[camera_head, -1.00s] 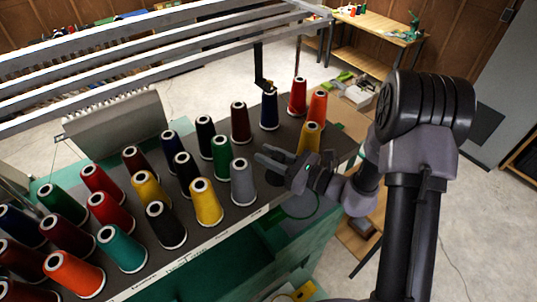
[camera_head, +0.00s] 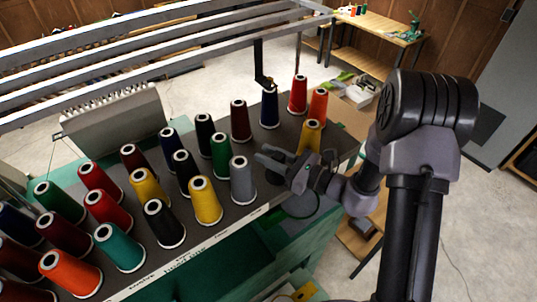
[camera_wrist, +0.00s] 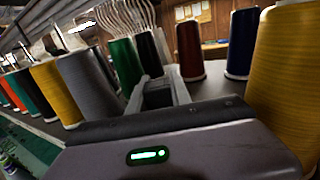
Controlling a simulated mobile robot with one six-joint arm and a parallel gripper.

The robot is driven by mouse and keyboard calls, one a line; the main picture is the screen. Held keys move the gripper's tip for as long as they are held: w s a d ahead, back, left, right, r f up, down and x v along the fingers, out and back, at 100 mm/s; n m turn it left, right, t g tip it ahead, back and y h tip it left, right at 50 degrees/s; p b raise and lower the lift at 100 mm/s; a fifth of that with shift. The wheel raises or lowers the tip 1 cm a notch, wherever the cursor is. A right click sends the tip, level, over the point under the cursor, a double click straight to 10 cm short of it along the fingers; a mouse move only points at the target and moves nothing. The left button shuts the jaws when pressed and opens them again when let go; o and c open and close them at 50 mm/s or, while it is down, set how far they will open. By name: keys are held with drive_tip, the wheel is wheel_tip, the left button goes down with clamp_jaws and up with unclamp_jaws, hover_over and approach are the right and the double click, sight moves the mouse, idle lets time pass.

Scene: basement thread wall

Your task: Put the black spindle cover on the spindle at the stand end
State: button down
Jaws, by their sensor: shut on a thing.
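My gripper (camera_head: 263,153) is low over the dark stand top (camera_head: 232,212), just right of the grey cone (camera_head: 242,180) and left of the front yellow cone at the right end (camera_head: 310,137). In the wrist view its two fingers (camera_wrist: 159,80) reach forward, shut on a small dark thing (camera_wrist: 158,97) between them. This fits the black spindle cover, but its shape is mostly hidden by the fingers. I cannot make out a bare spindle at the stand end.
Several thread cones stand close on the left, such as a green one (camera_head: 221,157). A blue cone (camera_head: 269,110), a red one (camera_head: 298,97) and an orange one (camera_head: 318,106) stand behind. Grey rails (camera_head: 170,52) cross above. A workbench (camera_head: 375,28) stands far back.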

drive_tip(key=c, duration=1.1)
unclamp_jaws()
drive_tip(key=b+v, duration=0.4)
drive_tip(key=v, duration=1.4)
drive_tip(key=s+a+f+n+g+h+b, duration=0.3)
drive_tip(key=s+a+f+n+g+b, duration=0.3)
drive_tip(key=f+b, duration=0.45)
drive_tip(key=s+a+f+n+g+h+b, duration=0.4)
drive_tip(key=s+f+n+b, duration=0.4)
drive_tip(key=b, duration=0.4)
drive_tip(key=s+d+f+n+t+h+b, duration=0.1)
drive_tip(key=d+f+n+t+h+b, duration=0.2)
drive_tip(key=b, duration=1)
drive_tip(key=shift+d+f+n+t+h, duration=0.25)
drive_tip(key=shift+f+n+t+h, duration=1.35)
drive_tip(key=shift+f, duration=0.95)
